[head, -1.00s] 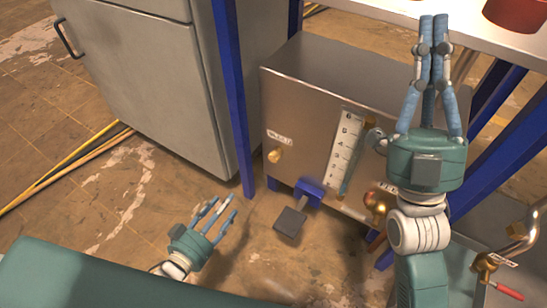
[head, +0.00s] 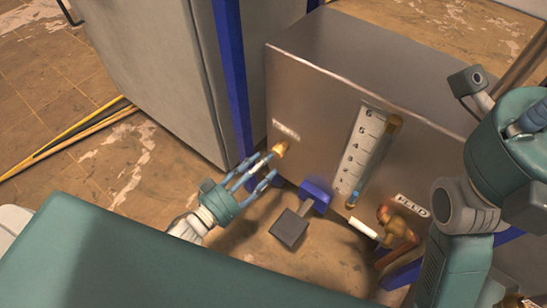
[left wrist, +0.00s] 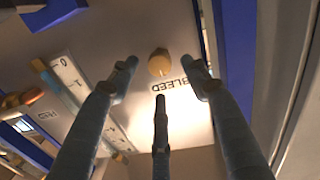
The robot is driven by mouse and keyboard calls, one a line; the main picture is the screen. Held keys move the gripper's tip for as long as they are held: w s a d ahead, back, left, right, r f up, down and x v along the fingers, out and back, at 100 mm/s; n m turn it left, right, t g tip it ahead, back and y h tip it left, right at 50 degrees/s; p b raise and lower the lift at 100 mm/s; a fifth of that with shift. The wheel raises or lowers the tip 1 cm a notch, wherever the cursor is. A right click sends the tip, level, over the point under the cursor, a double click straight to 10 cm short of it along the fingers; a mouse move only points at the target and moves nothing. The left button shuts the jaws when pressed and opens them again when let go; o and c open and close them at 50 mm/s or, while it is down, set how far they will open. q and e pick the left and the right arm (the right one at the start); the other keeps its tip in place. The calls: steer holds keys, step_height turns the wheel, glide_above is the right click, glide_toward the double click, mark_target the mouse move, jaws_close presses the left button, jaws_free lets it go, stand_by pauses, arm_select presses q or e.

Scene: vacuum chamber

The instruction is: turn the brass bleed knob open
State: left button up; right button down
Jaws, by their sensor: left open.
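The brass bleed knob (head: 281,148) sits on the front of the steel box, just below its small label. In the left wrist view the knob (left wrist: 160,62) shows ahead, beside the word BLEED, between the two upper fingertips and beyond the third finger. My left gripper (head: 264,170) is open, with its fingers spread toward the knob from the lower left. I see no clear contact. My right gripper's body (head: 510,145) is at the right edge; its fingers are mostly cut off by the frame.
A blue bracket with a dark pedal (head: 289,228) is below. A blue post (head: 232,90) and grey cabinet (head: 150,70) stand left.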

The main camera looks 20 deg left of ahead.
mark_target(278, 151)
arm_select(q)
steer(key=shift+b+x, duration=0.55)
steer(key=shift+x, duration=1.7)
steer(key=shift+c, duration=0.4)
steer(key=c, duration=1)
